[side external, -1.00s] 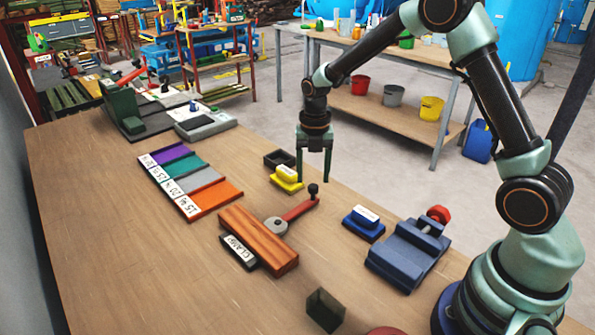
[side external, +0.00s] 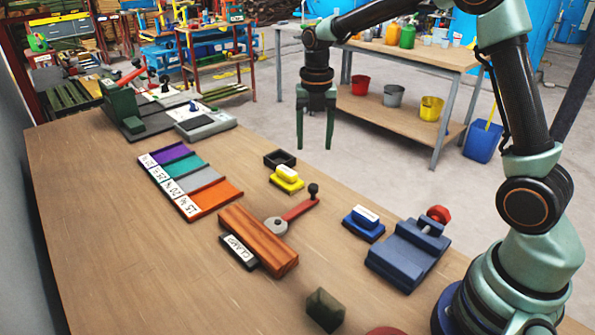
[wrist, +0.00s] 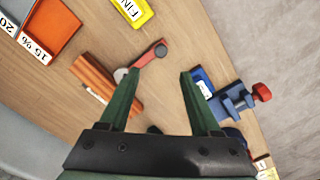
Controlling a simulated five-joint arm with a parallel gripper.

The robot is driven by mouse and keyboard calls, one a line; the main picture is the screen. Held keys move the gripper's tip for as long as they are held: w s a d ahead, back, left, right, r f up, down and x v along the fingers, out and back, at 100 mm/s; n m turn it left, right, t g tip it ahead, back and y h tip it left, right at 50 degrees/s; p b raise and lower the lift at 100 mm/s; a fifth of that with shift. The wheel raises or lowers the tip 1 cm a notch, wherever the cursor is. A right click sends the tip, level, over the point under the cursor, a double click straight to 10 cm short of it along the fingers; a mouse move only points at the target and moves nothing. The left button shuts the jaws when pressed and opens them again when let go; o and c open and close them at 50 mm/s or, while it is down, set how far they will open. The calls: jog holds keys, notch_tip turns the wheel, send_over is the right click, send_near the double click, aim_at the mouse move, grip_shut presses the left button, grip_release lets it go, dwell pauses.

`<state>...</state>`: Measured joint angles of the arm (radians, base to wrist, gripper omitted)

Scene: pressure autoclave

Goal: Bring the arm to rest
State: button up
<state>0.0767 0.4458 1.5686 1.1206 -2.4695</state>
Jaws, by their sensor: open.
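My gripper (side external: 315,129) is open and empty, with its two green fingers pointing down, raised well above the table near its far edge. In the wrist view my gripper (wrist: 157,88) shows both fingers apart, with bare wood and part of the clamp lever beyond them. The wooden table (side external: 110,225) lies below, and nothing touches the fingers.
Below stand a yellow block (side external: 287,181), a black tray (side external: 280,158), a wooden clamp block (side external: 258,240) with a red lever (side external: 300,208), a blue block (side external: 364,222), a blue vise (side external: 408,255) and coloured trays (side external: 190,182). The air around the gripper is clear.

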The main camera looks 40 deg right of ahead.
jog(key=s+a+r+m+t, duration=0.1)
jog(key=s+r+m, duration=0.3)
jog(key=s+m, duration=0.4)
jog(key=s+a+r+m+t, duration=0.2)
jog(key=s+m, duration=0.7)
jog(key=m, duration=1)
notch_tip(320, 180, up, 2)
jog(key=t, duration=0.2)
jog(key=shift+a+r+t, duration=0.25)
jog(key=shift+t, duration=0.05)
